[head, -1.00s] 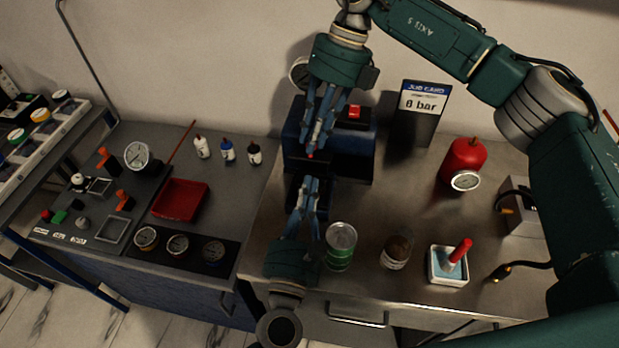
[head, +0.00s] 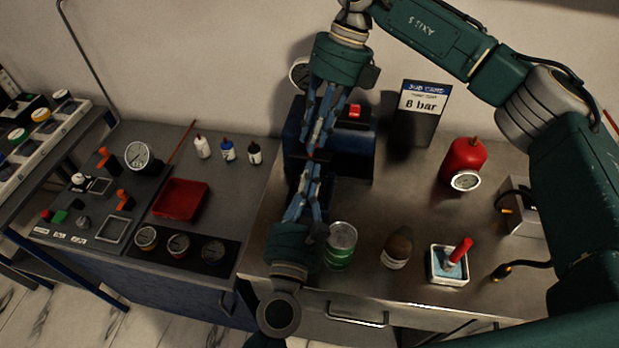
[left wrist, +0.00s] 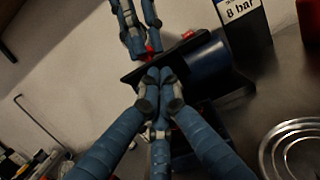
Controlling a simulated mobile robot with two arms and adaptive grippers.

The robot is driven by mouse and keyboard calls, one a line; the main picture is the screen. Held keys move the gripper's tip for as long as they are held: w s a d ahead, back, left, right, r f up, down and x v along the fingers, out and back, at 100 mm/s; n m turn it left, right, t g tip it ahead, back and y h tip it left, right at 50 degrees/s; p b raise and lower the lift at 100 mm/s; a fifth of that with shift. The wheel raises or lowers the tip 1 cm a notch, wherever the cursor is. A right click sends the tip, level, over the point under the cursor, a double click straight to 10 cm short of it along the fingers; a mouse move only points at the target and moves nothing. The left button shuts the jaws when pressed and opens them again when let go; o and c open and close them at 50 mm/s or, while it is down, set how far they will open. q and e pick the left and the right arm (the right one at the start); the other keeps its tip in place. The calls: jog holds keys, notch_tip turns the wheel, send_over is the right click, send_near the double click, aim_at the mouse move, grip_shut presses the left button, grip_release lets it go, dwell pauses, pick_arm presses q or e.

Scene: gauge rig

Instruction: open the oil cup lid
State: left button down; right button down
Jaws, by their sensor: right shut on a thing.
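A dark blue machine (head: 360,160) stands at the middle of the bench. My right gripper (head: 312,150) reaches down from above over its left front side, shut on a small red thing. In the left wrist view, red shows at the right gripper's tips (left wrist: 150,48). My left gripper (head: 312,167) comes up from below, its fingertips just under the right gripper's. In the left wrist view its fingers (left wrist: 160,76) are drawn together in front of the machine's dark plate, with nothing clearly between them. The oil cup and its lid cannot be made out behind the fingers.
A green can (head: 340,245) stands close to the right of my left gripper, with a brown jar (head: 397,250) and a white tray (head: 436,277) beyond. A red tank with a gauge (head: 463,160) and a job card (head: 420,105) stand behind. Bench between them is clear.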

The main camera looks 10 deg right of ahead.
jog(key=c, duration=1.9)
grip_release()
jog(key=shift+s+f, duration=0.15)
jog(key=shift+f, duration=0.05)
jog(key=shift+o, duration=1.4)
pick_arm(q)
jog(key=shift+w+r, duration=0.15)
jog(key=shift+r, duration=0.3)
